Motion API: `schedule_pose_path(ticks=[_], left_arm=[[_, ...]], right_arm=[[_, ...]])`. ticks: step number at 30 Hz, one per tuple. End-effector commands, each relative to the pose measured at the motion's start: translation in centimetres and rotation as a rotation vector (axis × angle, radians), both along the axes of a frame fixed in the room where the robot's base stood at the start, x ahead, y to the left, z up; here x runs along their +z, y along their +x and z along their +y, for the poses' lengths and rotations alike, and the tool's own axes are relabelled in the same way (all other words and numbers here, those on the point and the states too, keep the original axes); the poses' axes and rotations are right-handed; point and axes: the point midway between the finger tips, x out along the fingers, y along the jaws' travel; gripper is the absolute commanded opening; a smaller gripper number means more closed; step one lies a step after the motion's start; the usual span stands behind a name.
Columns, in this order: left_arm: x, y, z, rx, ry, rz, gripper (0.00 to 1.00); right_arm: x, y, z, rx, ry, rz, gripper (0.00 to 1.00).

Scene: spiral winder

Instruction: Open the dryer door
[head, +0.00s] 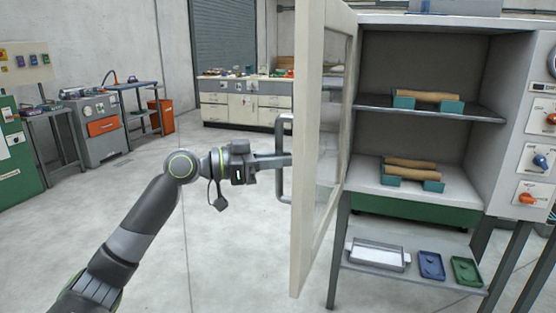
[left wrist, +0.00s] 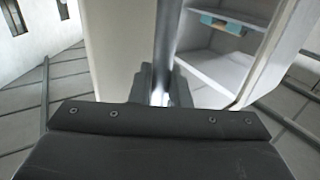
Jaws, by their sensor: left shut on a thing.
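The dryer (head: 458,145) stands at the right with its cream door (head: 309,130) swung wide open, seen nearly edge-on. The door has a glass window (head: 333,125) and a grey metal bar handle (head: 281,187) on its outer face. My left gripper (head: 284,160) is shut on the handle. In the left wrist view the handle bar (left wrist: 166,45) runs up from between the gripper fingers (left wrist: 157,88). Inside the dryer, brown rolls on teal holders sit on the upper shelf (head: 426,99) and on the floor (head: 411,170). My right gripper is not in view.
A lower rack under the dryer holds a metal tray (head: 378,254), a blue tray (head: 431,264) and a green tray (head: 467,270). Control knobs (head: 541,160) are on the dryer's right panel. The floor left of the door is clear. A bench (head: 243,106) stands far behind.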

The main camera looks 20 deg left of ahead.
Motion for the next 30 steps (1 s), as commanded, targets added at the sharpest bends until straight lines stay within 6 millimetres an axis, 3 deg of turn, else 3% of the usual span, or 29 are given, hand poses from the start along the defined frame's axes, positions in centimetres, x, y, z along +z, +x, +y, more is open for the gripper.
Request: schedule_pose_path(ticks=[1, 2, 6, 17, 30], left_arm=[[0.2, 0.1, 0.0, 0.003, -0.003, -0.003, 0.00], [0.2, 0.1, 0.0, 0.003, -0.003, -0.003, 0.20], [0.2, 0.1, 0.0, 0.002, -0.002, -0.003, 0.36], [0.0, -0.2, 0.3, 0.001, 0.000, -0.001, 0.36], [-0.2, -3.6, 4.7, 0.004, 0.004, 0.001, 0.36]], right_arm=[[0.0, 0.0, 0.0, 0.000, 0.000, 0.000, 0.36], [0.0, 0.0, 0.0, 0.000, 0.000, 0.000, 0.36], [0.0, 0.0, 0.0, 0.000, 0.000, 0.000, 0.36], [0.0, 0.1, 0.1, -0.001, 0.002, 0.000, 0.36], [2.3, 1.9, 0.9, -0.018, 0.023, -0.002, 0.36]])
